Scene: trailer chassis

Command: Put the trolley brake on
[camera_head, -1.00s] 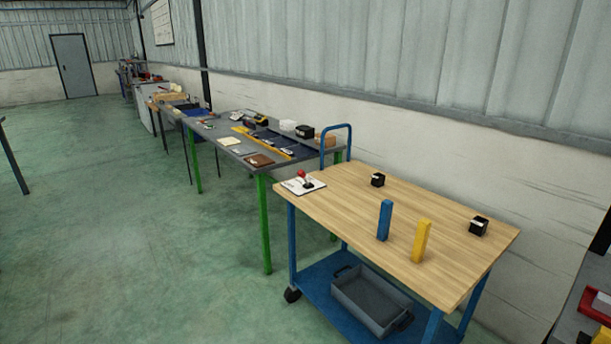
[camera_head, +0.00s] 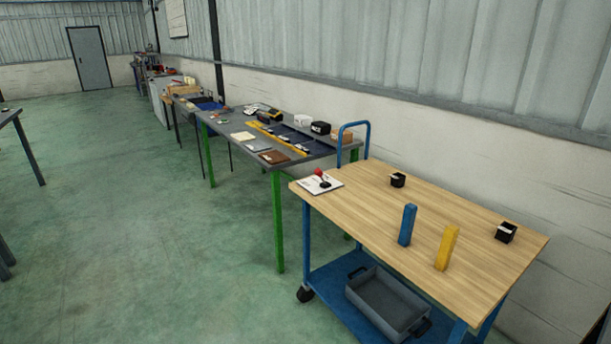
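The trolley (camera_head: 450,218) stands at the lower right in the head view, with a wooden top, blue legs and a blue lower shelf. A small lever with a red knob (camera_head: 318,172) stands on a white plate (camera_head: 330,185) at the top's left corner; I cannot tell its setting for sure. A black caster (camera_head: 305,294) shows under the near left leg. A blue push handle (camera_head: 367,140) rises at the far left end. My gripper is not in view.
A blue block (camera_head: 407,225), a yellow block (camera_head: 446,248) and two small black boxes (camera_head: 398,180) (camera_head: 506,232) stand on the trolley top. A grey crate (camera_head: 385,300) sits on the lower shelf. A green-legged workbench (camera_head: 230,139) adjoins behind. The floor at left (camera_head: 120,230) is clear.

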